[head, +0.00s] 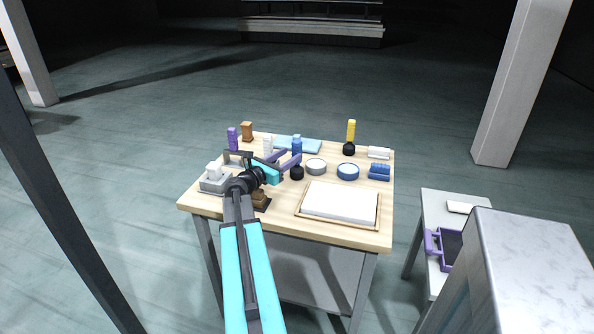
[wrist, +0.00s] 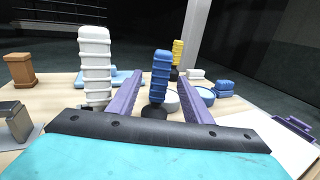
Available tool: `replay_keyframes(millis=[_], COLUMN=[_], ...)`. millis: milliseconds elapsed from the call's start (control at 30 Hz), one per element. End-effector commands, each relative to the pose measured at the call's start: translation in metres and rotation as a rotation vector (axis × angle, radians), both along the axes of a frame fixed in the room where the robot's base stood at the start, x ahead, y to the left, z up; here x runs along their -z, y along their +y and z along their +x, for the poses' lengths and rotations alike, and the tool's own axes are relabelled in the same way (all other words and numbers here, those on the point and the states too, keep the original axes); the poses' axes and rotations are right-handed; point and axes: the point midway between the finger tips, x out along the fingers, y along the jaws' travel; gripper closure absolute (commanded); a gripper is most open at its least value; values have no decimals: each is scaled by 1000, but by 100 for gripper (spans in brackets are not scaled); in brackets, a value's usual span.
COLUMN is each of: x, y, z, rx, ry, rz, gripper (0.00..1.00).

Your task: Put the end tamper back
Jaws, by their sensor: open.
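A blue ribbed-handled tamper (head: 297,143) with a dark round foot stands upright on the wooden table. It also shows in the wrist view (wrist: 160,72), between the two purple fingers of my gripper (wrist: 161,82). In the head view my gripper (head: 292,154) is open at the tamper, and one finger crosses in front of it. I cannot tell whether the fingers touch it. A yellow-handled tamper (head: 351,131) with a dark foot stands further back right. A white ribbed piece (head: 267,144) and a purple one (head: 232,138) stand to the left. Which is the end tamper is not clear.
Two round dishes, pale (head: 316,167) and blue (head: 347,172), stand right of my gripper. A framed white slab (head: 340,202) lies in front. A light-blue flat piece (head: 311,146), brown block (head: 247,130) and grey device (head: 212,182) share the table. A side table (head: 429,207) stands right.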

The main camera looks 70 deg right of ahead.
Motion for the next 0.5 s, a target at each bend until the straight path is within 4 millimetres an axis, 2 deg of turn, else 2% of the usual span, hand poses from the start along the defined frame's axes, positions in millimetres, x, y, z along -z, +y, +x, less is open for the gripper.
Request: replay_keyframes(millis=[500], x=[-2], y=[-45], z=[-17], rx=[1], ry=[0], rz=[0], gripper=[55])
